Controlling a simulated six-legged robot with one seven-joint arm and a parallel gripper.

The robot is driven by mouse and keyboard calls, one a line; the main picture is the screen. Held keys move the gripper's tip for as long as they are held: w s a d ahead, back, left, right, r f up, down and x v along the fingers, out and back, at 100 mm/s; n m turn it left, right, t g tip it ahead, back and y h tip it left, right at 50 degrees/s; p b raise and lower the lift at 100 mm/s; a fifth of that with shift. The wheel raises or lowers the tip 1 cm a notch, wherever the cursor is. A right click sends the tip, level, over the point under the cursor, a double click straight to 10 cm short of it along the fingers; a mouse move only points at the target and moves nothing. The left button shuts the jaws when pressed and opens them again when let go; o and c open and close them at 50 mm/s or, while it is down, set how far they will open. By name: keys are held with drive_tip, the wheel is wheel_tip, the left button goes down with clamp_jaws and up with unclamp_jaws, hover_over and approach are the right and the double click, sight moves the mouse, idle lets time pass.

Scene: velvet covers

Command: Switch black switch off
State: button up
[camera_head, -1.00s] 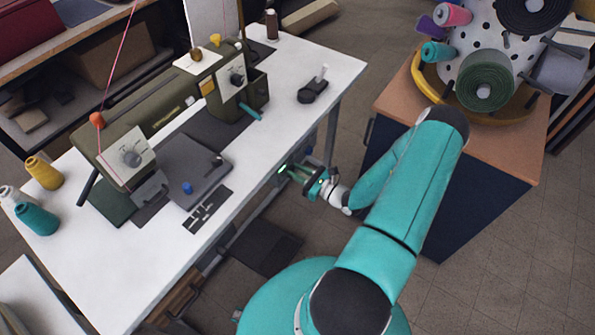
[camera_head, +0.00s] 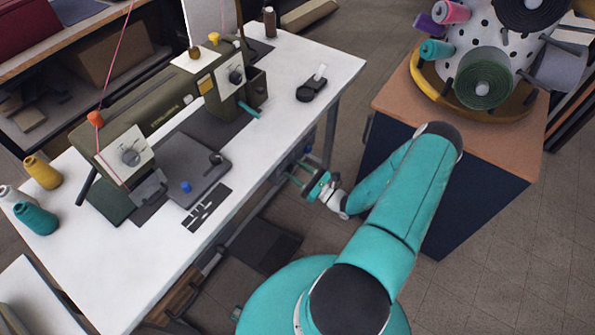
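My gripper (camera_head: 293,174) is beside the front edge of the white sewing table (camera_head: 275,135), at the side of a dark box (camera_head: 284,168) mounted under the tabletop. A small dark blue round part (camera_head: 308,148) shows by the box, just beyond the fingers. The box's face is mostly hidden, and I cannot make out a black switch on it. I cannot tell whether the fingers touch the box. A small black device (camera_head: 310,92) with a pale upright piece lies on the tabletop.
An olive sewing machine (camera_head: 165,108) stands on the table, with thread cones (camera_head: 36,218) at the left. Floor (camera_head: 500,270) is open at the lower right.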

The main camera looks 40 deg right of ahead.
drive_tip(key=v, duration=1.3)
drive_tip(key=shift+s, duration=0.35)
drive_tip(key=shift+d, duration=0.1)
drive_tip(key=w+a+r+n+g+y, duration=0.2)
drive_tip(key=w+a+r+n+g, duration=0.1)
drive_tip(key=a+r+n+g, duration=0.55)
drive_tip(key=w+a+r+n+g+y, duration=0.2)
drive_tip(key=a+r+n+g, duration=0.3)
drive_tip(key=r+n+g, duration=0.75)
drive_tip(key=s+a+r+n+t+h, duration=0.3)
drive_tip(key=s+a+r+n+h, duration=0.1)
drive_tip(key=r, duration=0.7)
drive_tip(key=s+a+r+n+t+h, duration=0.4)
drive_tip(key=a+r+n+h, duration=0.2)
drive_tip(key=r, duration=0.6)
drive_tip(key=a+n, duration=0.1)
drive_tip(key=a, duration=0.1)
drive_tip(key=shift+s+a+r+h, duration=0.15)
drive_tip(key=shift+a+r+h, duration=0.2)
drive_tip(key=shift+a+h, duration=0.05)
